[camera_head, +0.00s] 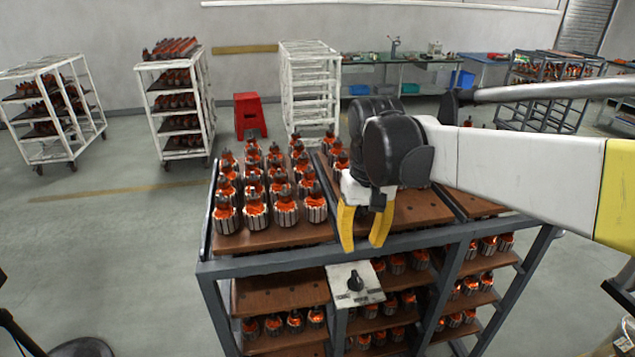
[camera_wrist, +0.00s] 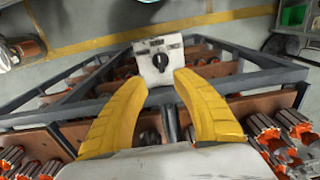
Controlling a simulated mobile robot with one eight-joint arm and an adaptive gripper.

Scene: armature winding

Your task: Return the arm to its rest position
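My gripper (camera_head: 362,243) has yellow fingers and hangs at the front edge of the rack's top, right of the standing armatures. In the wrist view my gripper (camera_wrist: 160,95) has its two fingers spread apart with nothing between them. Beyond the fingertips is a white panel with a black knob (camera_wrist: 152,57), fixed to the rack's front frame. The panel also shows in the head view (camera_head: 355,285), below my gripper. My gripper looks apart from the panel, though the exact gap is hard to tell.
The grey-framed rack (camera_head: 275,262) holds several copper-wound armatures (camera_head: 286,210) on brown boards, with more on lower shelves. White carts (camera_head: 175,110), a red step stool (camera_head: 250,115) and a green workbench (camera_head: 420,65) stand behind. The floor at left is clear.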

